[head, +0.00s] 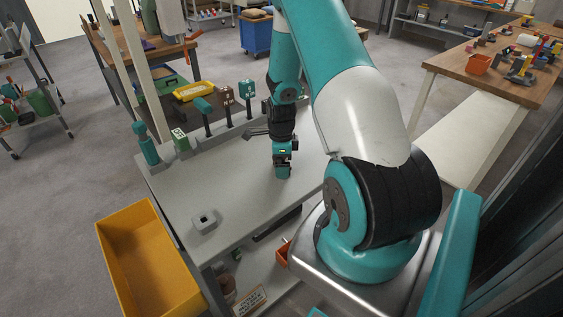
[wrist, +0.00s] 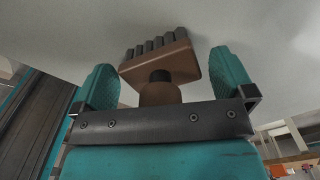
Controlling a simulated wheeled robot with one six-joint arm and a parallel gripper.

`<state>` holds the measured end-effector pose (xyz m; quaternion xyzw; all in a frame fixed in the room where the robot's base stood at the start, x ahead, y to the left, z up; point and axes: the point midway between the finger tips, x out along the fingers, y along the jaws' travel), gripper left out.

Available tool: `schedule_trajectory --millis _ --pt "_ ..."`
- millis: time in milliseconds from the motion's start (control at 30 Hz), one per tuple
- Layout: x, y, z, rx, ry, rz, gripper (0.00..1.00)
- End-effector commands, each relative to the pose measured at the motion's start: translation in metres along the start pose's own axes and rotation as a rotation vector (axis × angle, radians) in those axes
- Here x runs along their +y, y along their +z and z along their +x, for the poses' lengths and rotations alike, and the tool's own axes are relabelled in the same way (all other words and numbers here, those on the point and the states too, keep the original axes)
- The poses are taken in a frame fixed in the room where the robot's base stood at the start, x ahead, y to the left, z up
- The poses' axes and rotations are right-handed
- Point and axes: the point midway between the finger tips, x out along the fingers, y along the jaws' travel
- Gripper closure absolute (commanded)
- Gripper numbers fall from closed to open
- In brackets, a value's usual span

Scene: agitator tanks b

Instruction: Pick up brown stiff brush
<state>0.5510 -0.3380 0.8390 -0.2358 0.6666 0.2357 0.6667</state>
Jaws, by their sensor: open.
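The brown stiff brush (wrist: 160,64) shows in the wrist view, with a brown block, a row of dark bristles, a black neck and a rounded brown part nearest me. My gripper (wrist: 164,68) is open, one teal finger on each side of the brush. In the head view my gripper (head: 283,172) is low over the right part of the grey table (head: 235,205). The brush is hidden there behind my gripper.
A grey square holder (head: 204,220) stands on the near part of the table. Several upright tools, including a brown-headed one (head: 228,95), line its far edge. A yellow bin (head: 148,260) stands at the left. The table's middle is clear.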

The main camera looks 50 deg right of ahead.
Motion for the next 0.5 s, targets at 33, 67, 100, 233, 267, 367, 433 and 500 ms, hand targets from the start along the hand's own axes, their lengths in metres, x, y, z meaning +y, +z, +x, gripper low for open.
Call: schedule_trajectory --millis 33,67,100,233,267,367,433,500 --pt "-0.0001 0.0001 -0.0001 0.000 0.000 0.000 0.00" --pt "-0.0001 0.0001 -0.0002 0.000 0.000 0.000 0.00" --pt "-0.0001 0.0001 -0.0002 0.000 0.000 0.000 0.02" --pt "0.0000 0.0001 -0.0004 0.000 0.000 0.000 0.32" --pt "0.0000 0.0001 -0.0004 0.000 0.000 0.000 0.39" --pt "-0.0001 0.0001 -0.0006 0.000 0.000 0.000 0.48" --pt "-0.0001 0.0001 -0.0007 0.000 0.000 0.000 0.48" --pt "-0.0001 0.0001 -0.0008 0.000 0.000 0.000 0.48"
